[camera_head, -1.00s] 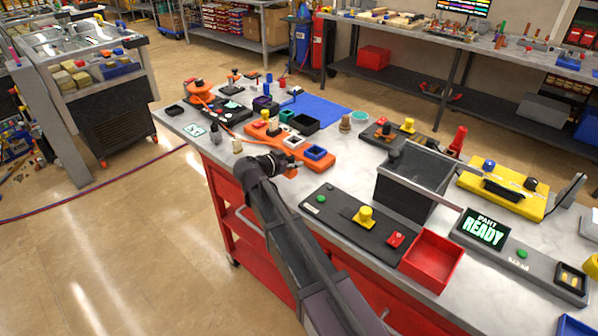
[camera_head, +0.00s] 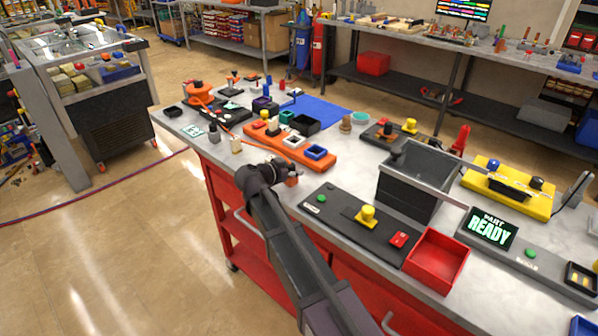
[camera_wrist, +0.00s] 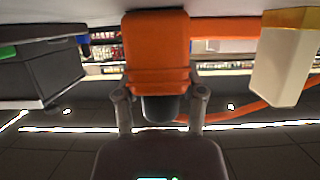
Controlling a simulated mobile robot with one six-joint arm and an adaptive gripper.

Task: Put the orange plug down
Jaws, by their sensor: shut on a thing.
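In the wrist view, the orange plug (camera_wrist: 157,45) is a blocky orange body with a dark lower part, held between the two fingers of my gripper (camera_wrist: 160,100). My gripper is shut on it. In the head view, my gripper (camera_head: 289,180) is at the table's front edge, in front of the orange fixture board (camera_head: 320,163). There the plug is small and mostly hidden by my wrist. I cannot tell whether it touches the table.
A cream block (camera_head: 236,146) stands at the table's left front. The black panel with a yellow knob (camera_head: 367,214) lies right of my gripper, beside a red bin (camera_head: 436,262). Bare grey tabletop (camera_head: 262,162) shows between the cream block and my gripper.

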